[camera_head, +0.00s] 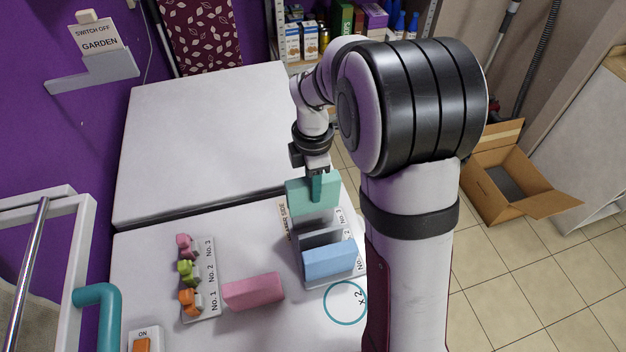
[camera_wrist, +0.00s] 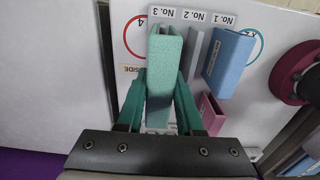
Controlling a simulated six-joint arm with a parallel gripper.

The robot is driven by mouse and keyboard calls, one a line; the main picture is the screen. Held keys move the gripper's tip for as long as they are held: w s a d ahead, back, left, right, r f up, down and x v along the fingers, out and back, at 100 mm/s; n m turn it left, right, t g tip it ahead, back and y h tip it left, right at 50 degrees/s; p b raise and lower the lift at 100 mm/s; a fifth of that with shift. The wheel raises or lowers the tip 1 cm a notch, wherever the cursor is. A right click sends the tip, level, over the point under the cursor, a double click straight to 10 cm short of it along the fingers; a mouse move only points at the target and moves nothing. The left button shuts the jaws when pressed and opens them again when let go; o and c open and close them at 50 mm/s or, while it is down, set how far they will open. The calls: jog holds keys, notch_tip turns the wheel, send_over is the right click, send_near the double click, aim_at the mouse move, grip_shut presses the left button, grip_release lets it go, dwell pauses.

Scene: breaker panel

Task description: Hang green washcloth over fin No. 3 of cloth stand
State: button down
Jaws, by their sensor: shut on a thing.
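The green washcloth (camera_head: 306,195) is a folded pale green slab, upright at the No. 3 end of the cloth stand (camera_head: 318,283). My gripper (camera_head: 317,186) is shut on it from above. In the wrist view my teal fingers (camera_wrist: 161,95) lie on both sides of the green washcloth (camera_wrist: 164,50), in line with the No. 3 label. Grey fin No. 3 (camera_head: 316,218) shows just below the cloth; how far the cloth reaches down over it is hidden. Fin No. 2 (camera_head: 318,238) is bare. The blue washcloth (camera_head: 330,259) hangs over fin No. 1.
A pink washcloth (camera_head: 253,291) stands on the white table left of the stand. Several coloured clips sit on a numbered strip (camera_head: 205,300) further left. A teal ring marked x2 (camera_head: 345,301) is in front of the stand. The back white surface (camera_head: 200,130) is clear.

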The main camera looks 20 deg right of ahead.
jog(key=shift+f, duration=3.65)
jog(key=shift+c, duration=2.3)
grip_release()
notch_tip(320, 180, up, 16)
jog(key=shift+f, duration=0.1)
